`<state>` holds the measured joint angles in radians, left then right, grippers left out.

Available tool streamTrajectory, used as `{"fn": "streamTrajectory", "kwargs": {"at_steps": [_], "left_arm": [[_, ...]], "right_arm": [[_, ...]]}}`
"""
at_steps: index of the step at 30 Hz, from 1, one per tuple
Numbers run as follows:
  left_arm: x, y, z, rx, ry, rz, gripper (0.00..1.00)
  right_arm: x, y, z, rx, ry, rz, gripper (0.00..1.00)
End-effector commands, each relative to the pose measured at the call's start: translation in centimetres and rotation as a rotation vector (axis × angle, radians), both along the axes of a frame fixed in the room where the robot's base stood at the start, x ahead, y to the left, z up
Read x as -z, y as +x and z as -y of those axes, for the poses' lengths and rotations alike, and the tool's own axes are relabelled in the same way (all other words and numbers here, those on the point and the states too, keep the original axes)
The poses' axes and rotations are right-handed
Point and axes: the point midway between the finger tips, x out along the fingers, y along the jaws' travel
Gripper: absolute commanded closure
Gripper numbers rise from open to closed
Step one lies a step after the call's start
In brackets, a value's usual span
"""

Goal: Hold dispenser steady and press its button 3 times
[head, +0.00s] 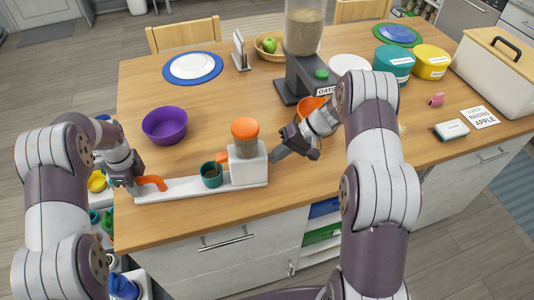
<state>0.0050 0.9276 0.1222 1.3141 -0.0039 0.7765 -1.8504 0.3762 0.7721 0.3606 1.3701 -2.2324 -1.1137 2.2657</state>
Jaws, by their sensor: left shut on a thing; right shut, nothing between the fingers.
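The small dispenser is a white block (248,170) with an orange-topped clear hopper (245,138) and an orange spout on its left. It stands upright on a long white base (190,188) near the table's front edge. A dark green cup (211,180) stands on the base below the spout. My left gripper (138,186) is shut on the orange handle (154,182) at the base's left end. My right gripper (277,156) is shut and empty, close to the block's right side; I cannot tell whether it touches. No button shows on the visible faces of this dispenser.
A grey oats dispenser (302,75) with a green button stands behind, an orange bowl (305,106) at its foot. A purple bowl (165,127) is behind the base. Tubs and a bread bin (490,80) are at right. The table's front middle right is clear.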

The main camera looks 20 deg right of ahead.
Motion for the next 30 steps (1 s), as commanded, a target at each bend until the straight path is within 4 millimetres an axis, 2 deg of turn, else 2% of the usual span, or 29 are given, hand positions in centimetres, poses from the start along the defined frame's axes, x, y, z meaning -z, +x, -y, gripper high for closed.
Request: {"fn": "streamTrajectory", "kwargs": {"at_steps": [4,8,11,14,22,30], "left_arm": [[0.0,0.0,0.5,0.003,-0.005,-0.001,1.0],[0.0,-0.1,0.6,0.003,-0.006,-0.002,1.0],[0.0,0.0,0.6,0.003,-0.006,-0.002,1.0],[0.0,0.0,0.5,0.003,-0.005,-0.001,1.0],[0.0,0.0,0.4,0.002,-0.004,-0.001,1.0],[0.0,0.0,0.3,0.002,-0.003,-0.001,1.0]], "right_arm": [[0.0,-0.1,-0.4,-0.006,0.01,-0.006,1.0],[0.0,-0.1,0.0,-0.005,0.01,-0.006,1.0],[0.0,-0.2,1.3,-0.003,0.01,-0.004,1.0],[0.1,-0.4,3.6,0.001,0.005,-0.003,1.0],[-4.3,-0.9,8.5,0.001,0.002,0.002,1.0],[-6.6,-1.3,10.9,-0.001,0.002,-0.001,1.0]]}}
